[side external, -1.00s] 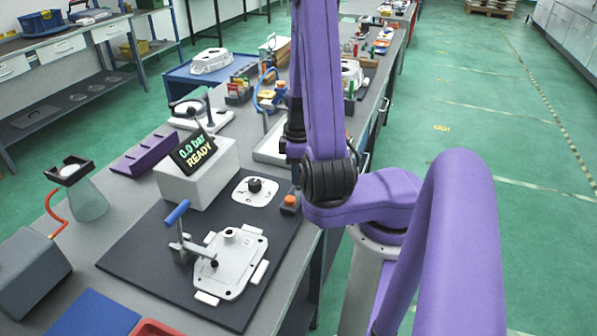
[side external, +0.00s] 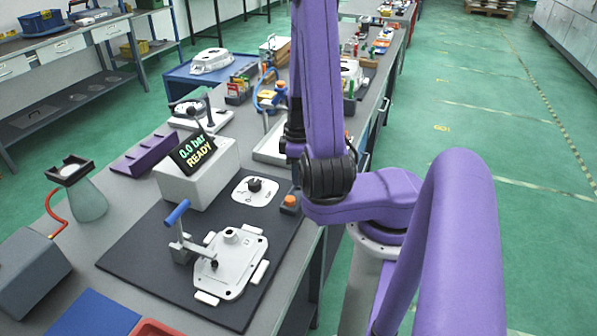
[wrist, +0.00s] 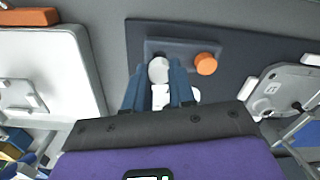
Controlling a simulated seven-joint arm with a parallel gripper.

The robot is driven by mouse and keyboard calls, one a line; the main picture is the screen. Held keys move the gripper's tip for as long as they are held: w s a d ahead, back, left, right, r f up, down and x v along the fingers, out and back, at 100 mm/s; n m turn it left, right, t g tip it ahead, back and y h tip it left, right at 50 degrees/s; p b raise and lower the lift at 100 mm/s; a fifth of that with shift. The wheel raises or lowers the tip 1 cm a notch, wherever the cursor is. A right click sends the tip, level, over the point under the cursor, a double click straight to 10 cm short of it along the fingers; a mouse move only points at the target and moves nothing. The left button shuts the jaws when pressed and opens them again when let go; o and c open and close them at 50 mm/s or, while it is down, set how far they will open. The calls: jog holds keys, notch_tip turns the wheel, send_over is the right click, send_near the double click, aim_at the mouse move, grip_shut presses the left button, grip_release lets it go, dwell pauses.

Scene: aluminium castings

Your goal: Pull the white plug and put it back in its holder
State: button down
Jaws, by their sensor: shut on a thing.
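In the wrist view my gripper (wrist: 158,77) has its two dark blue fingers closed around the white plug (wrist: 158,69), whose round pale end shows between the fingertips. The plug is at the left part of a dark grey holder block (wrist: 180,46). I cannot tell whether it is seated in the block or just above it. An orange plug (wrist: 205,63) stands at the right part of the same block. In the side view the holder (side external: 289,209) with the orange plug (side external: 291,201) shows at the mat's right edge. My gripper and the white plug are hidden there behind my arm.
A white casting (side external: 233,258) lies clamped by a blue-handled lever (side external: 177,213) on the dark mat (side external: 140,252). A grey box with a display (side external: 193,152) reading "0.0 bar READY" stands behind it. A pale tray (wrist: 45,70) is left in the wrist view.

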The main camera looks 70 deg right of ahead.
jog(key=shift+f, duration=1.25)
jog(key=c, duration=0.9)
grip_release()
jog(key=shift+o, duration=0.2)
jog(key=shift+r, duration=0.1)
notch_tip(320, 180, up, 17)
jog(key=shift+r, duration=0.15)
